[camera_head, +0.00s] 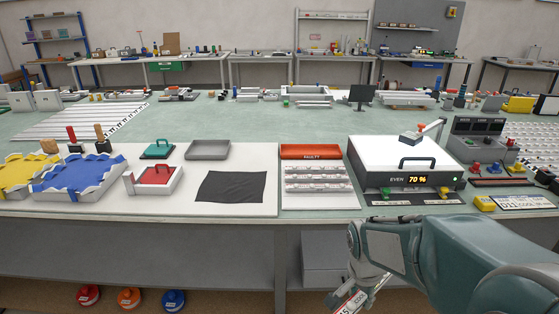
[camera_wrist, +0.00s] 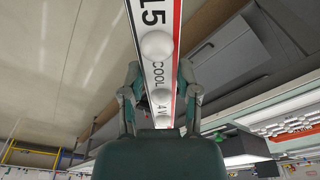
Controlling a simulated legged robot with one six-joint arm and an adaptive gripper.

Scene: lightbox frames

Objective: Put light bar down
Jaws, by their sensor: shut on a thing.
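My gripper (camera_wrist: 158,95) is shut on a light bar (camera_wrist: 157,50), with a finger on each side of it. Most of the bar and the fingers are hidden or out of frame there. Several similar white bars lie in rows on a pale board (camera_head: 320,200) on the table.
A red bin marked "FAULTY" (camera_head: 310,152) stands behind the bars. A lightbox (camera_head: 378,154) reading "EVEN 70 %" stands to their right. A black cloth (camera_head: 232,187), a grey tray (camera_head: 208,150) and a blue-covered frame (camera_head: 75,178) are left. The table's front edge (camera_head: 300,214) lies before my arm.

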